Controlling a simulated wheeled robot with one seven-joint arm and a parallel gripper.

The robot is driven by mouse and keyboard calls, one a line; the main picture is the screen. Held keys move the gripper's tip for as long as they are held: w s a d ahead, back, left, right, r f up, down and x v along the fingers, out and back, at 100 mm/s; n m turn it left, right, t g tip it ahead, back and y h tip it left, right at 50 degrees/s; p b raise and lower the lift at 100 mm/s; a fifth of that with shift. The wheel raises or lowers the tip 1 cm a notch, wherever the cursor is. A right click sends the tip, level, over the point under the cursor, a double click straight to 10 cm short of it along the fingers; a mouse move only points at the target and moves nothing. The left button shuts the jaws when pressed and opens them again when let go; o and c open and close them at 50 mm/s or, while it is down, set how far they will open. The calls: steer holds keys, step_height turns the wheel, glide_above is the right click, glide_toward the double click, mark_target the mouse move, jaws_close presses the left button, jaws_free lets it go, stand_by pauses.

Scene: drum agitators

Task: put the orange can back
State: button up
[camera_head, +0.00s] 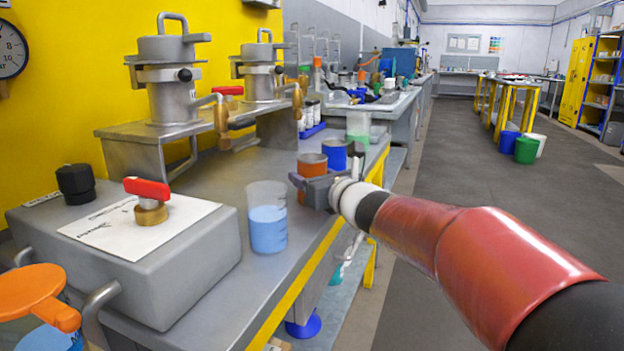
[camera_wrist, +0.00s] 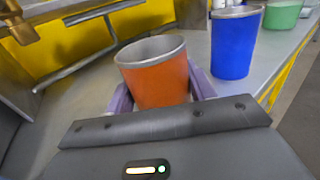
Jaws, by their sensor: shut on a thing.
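The orange can (camera_head: 312,166) is upright, an open cylinder with a grey metal rim, near the front edge of the grey bench in the head view. In the wrist view the orange can (camera_wrist: 158,80) stands between my two purple-grey fingers, which close on its sides. My gripper (camera_head: 312,184) is shut on it, reaching in from the right; in the wrist view my gripper (camera_wrist: 160,92) hides the can's base. I cannot tell whether the can touches the bench. A blue can (camera_head: 335,153) stands just behind and right of it, apart from it in the wrist view (camera_wrist: 236,43).
A clear beaker of blue liquid (camera_head: 268,218) stands on the bench in front. A grey box with a red-handled valve (camera_head: 150,200) is at left. Two metal drum agitators (camera_head: 168,80) stand behind. A green container (camera_head: 358,124) is farther back. The bench edge is yellow (camera_head: 300,282).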

steer(key=o, duration=0.7)
steer(key=shift+f, duration=0.1)
steer(key=o, duration=0.5)
steer(key=shift+c, duration=0.2)
steer(key=shift+r, duration=0.2)
steer(key=v, duration=1.2)
steer(key=shift+f, duration=0.15)
